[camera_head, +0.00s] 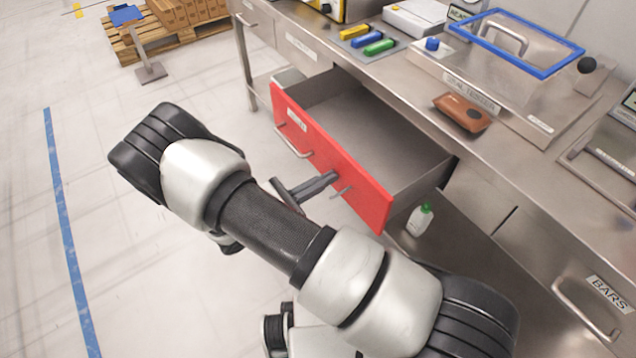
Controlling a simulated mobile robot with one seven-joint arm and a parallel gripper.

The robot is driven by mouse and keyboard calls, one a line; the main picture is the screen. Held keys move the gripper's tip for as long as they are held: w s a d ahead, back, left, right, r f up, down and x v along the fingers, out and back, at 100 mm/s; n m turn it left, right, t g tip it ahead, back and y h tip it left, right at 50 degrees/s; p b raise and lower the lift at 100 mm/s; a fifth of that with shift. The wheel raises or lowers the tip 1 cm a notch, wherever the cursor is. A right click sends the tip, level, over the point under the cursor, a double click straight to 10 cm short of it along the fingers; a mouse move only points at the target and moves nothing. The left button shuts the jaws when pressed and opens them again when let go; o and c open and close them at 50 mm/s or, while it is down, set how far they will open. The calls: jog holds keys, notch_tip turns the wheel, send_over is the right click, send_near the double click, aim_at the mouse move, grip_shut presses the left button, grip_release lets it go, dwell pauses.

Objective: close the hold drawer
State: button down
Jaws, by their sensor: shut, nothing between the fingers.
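The drawer with the red front (362,188) is pulled well out from the steel bench. Its grey inside (372,125) looks empty where it shows. Bar handle parts (292,142) show on the red front on both sides of my gripper. A small label on the front is too small to read. My gripper (332,179) is at the outer face of the red front, near its middle. It is shut and empty. I cannot tell whether its tip touches the front. My forearm hides part of the gripper and the floor below.
A green-capped bottle (420,219) stands below the drawer's right end. A BARS drawer (568,290) is at the lower right. The bench top holds a brown object (462,112), coloured blocks (379,47) and a blue-rimmed clear lid (515,38).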

jog(key=x, duration=2.2)
jog(key=shift+d, duration=0.25)
jog(key=shift+w+d+r, duration=0.15)
jog(key=shift+w+d, duration=0.15)
jog(key=shift+d, duration=0.15)
jog(key=shift+s+a, duration=0.1)
jog(key=shift+a, duration=0.15)
jog(key=p+v, duration=0.1)
jog(key=v, duration=1.3)
